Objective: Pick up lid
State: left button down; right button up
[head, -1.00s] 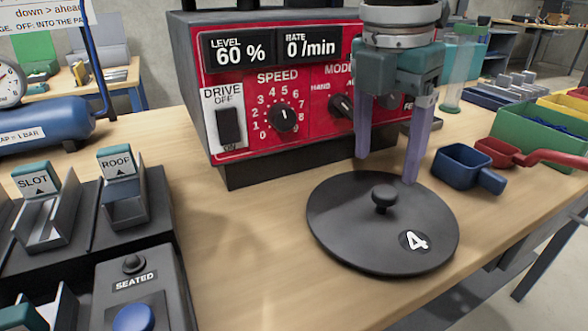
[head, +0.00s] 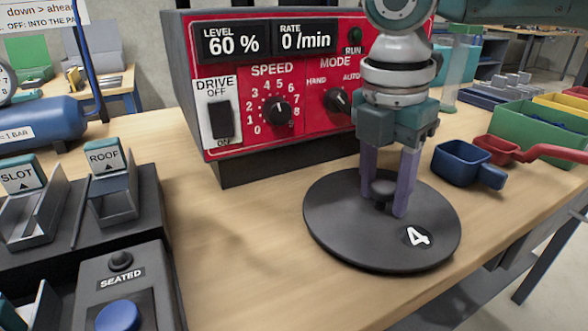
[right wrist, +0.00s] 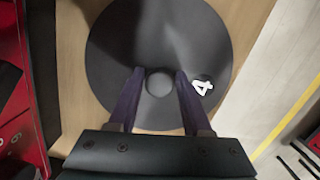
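The lid (head: 340,232) is a flat black disc with a round knob (head: 382,187) and a white number 4. It lies flat on the wooden table in front of the red control box. My right gripper (head: 386,205) is over the lid with its purple fingers pointing down, one on each side of the knob. In the right wrist view the knob (right wrist: 159,83) sits between the two fingers (right wrist: 156,88), with a gap visible on both sides, so the gripper is open. My left gripper is not in view.
The red control box (head: 290,135) stands right behind the lid. A blue scoop (head: 462,163) and a red scoop (head: 500,150) lie to the right. Black holders marked SLOT and ROOF (head: 112,205) are at the left. Bare table (head: 235,240) lies left of the lid.

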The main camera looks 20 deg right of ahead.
grip_shut()
jog(key=shift+r, duration=0.1)
dwell(0.5)
